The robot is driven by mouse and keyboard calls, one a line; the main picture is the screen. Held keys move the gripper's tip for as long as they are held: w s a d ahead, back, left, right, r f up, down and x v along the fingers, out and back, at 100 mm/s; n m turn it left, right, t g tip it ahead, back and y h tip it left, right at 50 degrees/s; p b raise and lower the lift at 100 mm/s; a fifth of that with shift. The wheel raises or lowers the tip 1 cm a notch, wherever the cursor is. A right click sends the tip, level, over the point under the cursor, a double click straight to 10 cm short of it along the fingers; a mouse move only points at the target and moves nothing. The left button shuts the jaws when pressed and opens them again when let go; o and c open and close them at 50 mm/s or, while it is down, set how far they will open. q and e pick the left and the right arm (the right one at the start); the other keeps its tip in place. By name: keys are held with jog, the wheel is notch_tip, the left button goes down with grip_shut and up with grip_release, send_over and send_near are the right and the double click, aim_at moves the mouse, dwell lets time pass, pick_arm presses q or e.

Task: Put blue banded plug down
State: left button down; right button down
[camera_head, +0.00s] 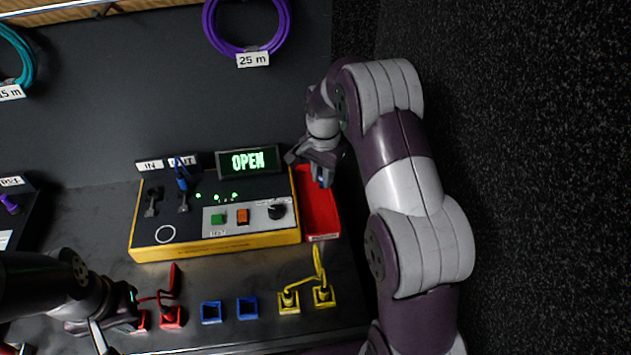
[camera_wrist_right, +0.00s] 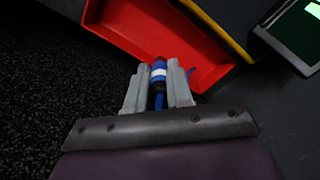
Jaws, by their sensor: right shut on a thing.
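The blue banded plug (camera_wrist_right: 158,75), blue with a white band, is held between the fingers of my right gripper (camera_wrist_right: 158,88). In the head view my right gripper (camera_head: 320,172) is over the upper part of the red tray (camera_head: 321,222), right of the yellow-edged tester. A bit of blue cable (camera_wrist_right: 191,72) shows beside one finger in the right wrist view. The plug is at the tray's near edge there; whether it touches the tray I cannot tell. My left gripper (camera_head: 115,325) is low at the left, beside a red plug; its jaw opening is unclear.
The tester (camera_head: 215,243) has a blue plug (camera_head: 182,180) at its OUT side and a display reading OPEN (camera_head: 248,161). Red, blue (camera_head: 211,313) and yellow (camera_head: 289,302) holders stand in front; the two blue holders look empty. Coiled cables hang behind.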

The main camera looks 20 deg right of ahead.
jog(key=shift+w+a+f, duration=0.2)
jog(key=shift+w+f, duration=0.25)
jog(key=shift+w, duration=0.35)
jog(key=shift+w+a+f, duration=0.3)
jog(key=shift+w+f, duration=0.05)
jog(key=shift+w, duration=0.05)
notch_tip(320, 180, down, 4)
jog(key=shift+r+p, duration=0.1)
jog(key=shift+p, duration=0.2)
jog(key=shift+f, duration=0.2)
